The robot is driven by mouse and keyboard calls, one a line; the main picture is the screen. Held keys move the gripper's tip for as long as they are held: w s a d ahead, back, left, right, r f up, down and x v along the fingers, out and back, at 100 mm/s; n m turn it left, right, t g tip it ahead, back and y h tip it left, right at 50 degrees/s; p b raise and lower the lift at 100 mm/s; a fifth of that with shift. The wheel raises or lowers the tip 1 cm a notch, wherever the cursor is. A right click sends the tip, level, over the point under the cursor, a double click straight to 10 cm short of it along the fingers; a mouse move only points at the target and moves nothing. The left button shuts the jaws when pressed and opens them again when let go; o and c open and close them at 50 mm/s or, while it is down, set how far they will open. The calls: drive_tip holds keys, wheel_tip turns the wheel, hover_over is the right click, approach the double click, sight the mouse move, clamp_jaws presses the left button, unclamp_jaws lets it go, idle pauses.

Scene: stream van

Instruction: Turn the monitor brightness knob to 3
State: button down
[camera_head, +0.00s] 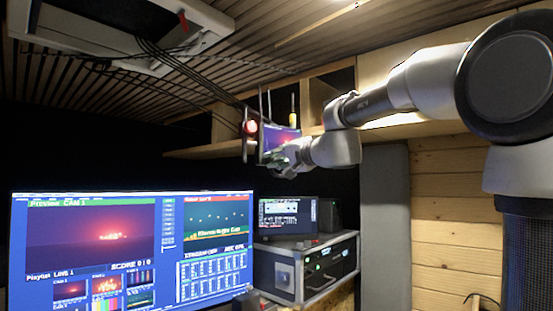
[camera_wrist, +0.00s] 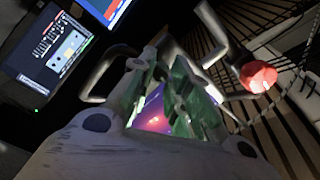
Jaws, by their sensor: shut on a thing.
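A small hanging monitor (camera_head: 283,138) with a purple-blue screen is below the ceiling in the head view. Its lit screen (camera_wrist: 155,110) shows between my fingers in the wrist view. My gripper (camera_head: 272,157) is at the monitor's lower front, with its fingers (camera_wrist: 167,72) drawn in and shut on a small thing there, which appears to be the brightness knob. The knob itself is hidden by the fingers, so its pointer and scale cannot be read.
A red lamp (camera_head: 251,127) is just left of the monitor, close to my gripper; it also shows in the wrist view (camera_wrist: 258,76). Bent metal bars (camera_wrist: 212,40) flank the fingers. A large screen (camera_head: 130,250) and a rack case (camera_head: 305,268) stand below. Cables hang from the ceiling.

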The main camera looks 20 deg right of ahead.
drive_tip(key=m, duration=0.4)
drive_tip(key=shift+m, duration=2.2)
drive_tip(key=shift+f, duration=0.1)
drive_tip(key=c, duration=1.3)
unclamp_jaws()
drive_tip(key=v, duration=1.2)
drive_tip(key=shift+f, duration=0.1)
